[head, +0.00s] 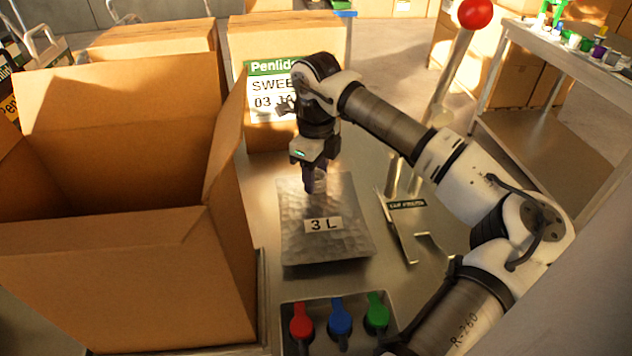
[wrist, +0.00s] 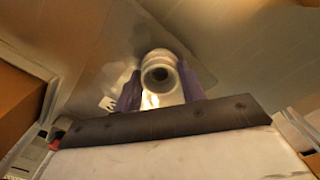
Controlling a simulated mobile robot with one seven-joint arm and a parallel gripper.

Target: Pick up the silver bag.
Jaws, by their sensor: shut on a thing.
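The silver bag (head: 325,243) lies flat on the metal table, with a dimpled surface and a white "3 L" label. My gripper (head: 316,185) points down at the bag's far part. In the wrist view my gripper (wrist: 162,88) has its two purple-grey fingers on either side of a round pale spout with a dark opening (wrist: 158,76), shut on it. The silver bag (wrist: 105,80) spreads out around and below the spout. The fingers partly hide the spout in the head view.
A large open cardboard box (head: 120,260) stands close on the left. A panel with red, blue and green levers (head: 340,318) is in front. A metal bracket (head: 408,225) lies right of the bag. A labelled carton (head: 270,100) stands behind, and a red ball-topped lever (head: 474,14) rises back right.

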